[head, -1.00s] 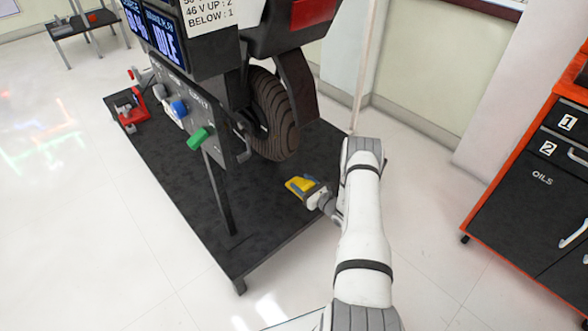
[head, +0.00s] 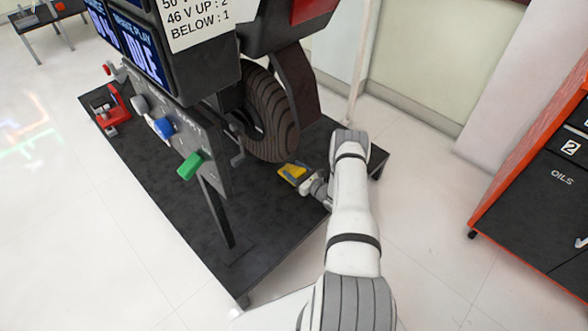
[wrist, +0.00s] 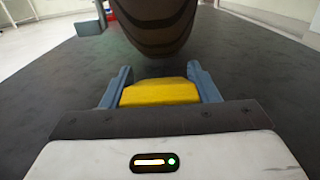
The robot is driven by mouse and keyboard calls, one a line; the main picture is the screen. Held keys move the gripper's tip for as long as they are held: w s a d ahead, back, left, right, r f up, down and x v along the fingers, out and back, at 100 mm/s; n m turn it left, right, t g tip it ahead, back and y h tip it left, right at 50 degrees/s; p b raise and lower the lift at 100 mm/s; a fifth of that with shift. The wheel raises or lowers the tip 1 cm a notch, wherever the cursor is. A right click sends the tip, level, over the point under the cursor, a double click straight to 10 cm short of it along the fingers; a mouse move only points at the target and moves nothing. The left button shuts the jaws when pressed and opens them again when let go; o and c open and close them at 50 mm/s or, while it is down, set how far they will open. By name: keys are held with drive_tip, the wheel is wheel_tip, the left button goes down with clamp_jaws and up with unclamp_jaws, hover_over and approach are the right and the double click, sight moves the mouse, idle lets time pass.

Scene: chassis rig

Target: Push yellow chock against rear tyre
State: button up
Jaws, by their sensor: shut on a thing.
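The yellow chock (head: 292,172) is low on the black platform (head: 225,262), just in front of the rear tyre (head: 272,115) in the head view. My gripper (head: 302,178) is shut on the chock. In the wrist view the yellow chock (wrist: 160,92) sits between the two blue-grey fingers of my gripper (wrist: 160,88). The dark tyre (wrist: 158,22) stands straight ahead of it in that view, with a strip of platform appearing between them. Whether chock and tyre touch is hard to tell. The tyre's top is hidden by the bodywork.
A panel with a green knob (head: 190,165) and a blue knob (head: 162,127) stands left of the tyre on a post. A red object (head: 112,108) sits at the platform's far left. An orange and black cabinet (head: 545,190) stands at right, with clear floor before it.

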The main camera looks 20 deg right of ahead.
sight(286, 168)
drive_tip(key=shift+w+b, duration=0.1)
drive_tip(key=shift+b, duration=0.3)
drive_tip(key=shift+w+a+f+b, duration=0.25)
drive_tip(key=shift+w+f+b, duration=0.25)
drive_tip(key=shift+b, duration=0.15)
drive_tip(key=w+b, duration=0.1)
drive_tip(key=w+a+f+b, duration=0.1)
drive_tip(key=b, duration=0.1)
drive_tip(key=w+b, duration=0.1)
drive_tip(key=shift+w+a+f, duration=0.25)
drive_tip(key=shift+w+f, duration=0.1)
drive_tip(key=shift+w, duration=0.05)
drive_tip(key=shift+w+a, duration=0.1)
drive_tip(key=shift+w, duration=0.15)
drive_tip(key=shift+w+b, duration=0.1)
drive_tip(key=shift+b, duration=0.25)
drive_tip(key=shift+b+x, duration=1.45)
drive_tip(key=shift+x, duration=0.95)
drive_tip(key=shift+w+a, duration=0.35)
drive_tip(key=shift+w, duration=0.3)
drive_tip(key=o, duration=1.4)
